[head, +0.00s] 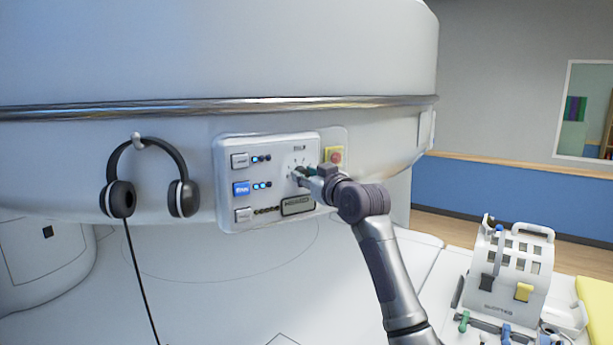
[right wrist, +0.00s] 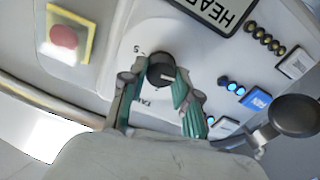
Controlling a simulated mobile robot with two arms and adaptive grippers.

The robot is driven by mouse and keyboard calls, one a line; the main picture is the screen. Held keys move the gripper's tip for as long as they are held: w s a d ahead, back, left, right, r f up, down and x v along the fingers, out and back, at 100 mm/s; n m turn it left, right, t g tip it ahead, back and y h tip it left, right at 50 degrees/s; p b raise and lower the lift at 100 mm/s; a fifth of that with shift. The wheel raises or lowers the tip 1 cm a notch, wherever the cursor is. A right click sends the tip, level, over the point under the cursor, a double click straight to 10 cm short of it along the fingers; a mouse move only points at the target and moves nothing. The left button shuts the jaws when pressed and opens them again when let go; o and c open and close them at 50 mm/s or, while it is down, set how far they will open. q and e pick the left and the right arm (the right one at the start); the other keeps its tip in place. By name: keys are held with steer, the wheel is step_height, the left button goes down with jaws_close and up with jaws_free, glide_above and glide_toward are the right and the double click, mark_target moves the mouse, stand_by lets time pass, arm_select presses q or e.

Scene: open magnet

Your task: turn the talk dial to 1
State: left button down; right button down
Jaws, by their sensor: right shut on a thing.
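The talk dial (right wrist: 160,68) is a dark round knob with a pale pointer line, set on a white disc with printed marks. It sits on the white control panel (head: 268,215) on the magnet's side. My right gripper (right wrist: 155,90) is shut on the dial, with one green-padded finger on each side of it. In the head view my right gripper (head: 303,173) reaches the dial from the right and hides most of it. The number the pointer is at cannot be read. My left gripper is not in view.
A red button on a yellow plate (head: 335,156) is close beside the gripper. Panel buttons, including a blue FAN button (head: 241,188), are to the left. Headphones (head: 150,180) hang left of the panel. A white caddy (head: 507,270) stands at lower right.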

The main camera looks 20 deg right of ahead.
steer(key=shift+m, duration=0.4)
steer(key=m, duration=0.3)
steer(key=shift+m, duration=0.3)
steer(key=shift+d+m, duration=0.1)
steer(key=shift+m, duration=1.6)
steer(key=c, duration=0.8)
jaws_free()
steer(key=shift+c, duration=0.2)
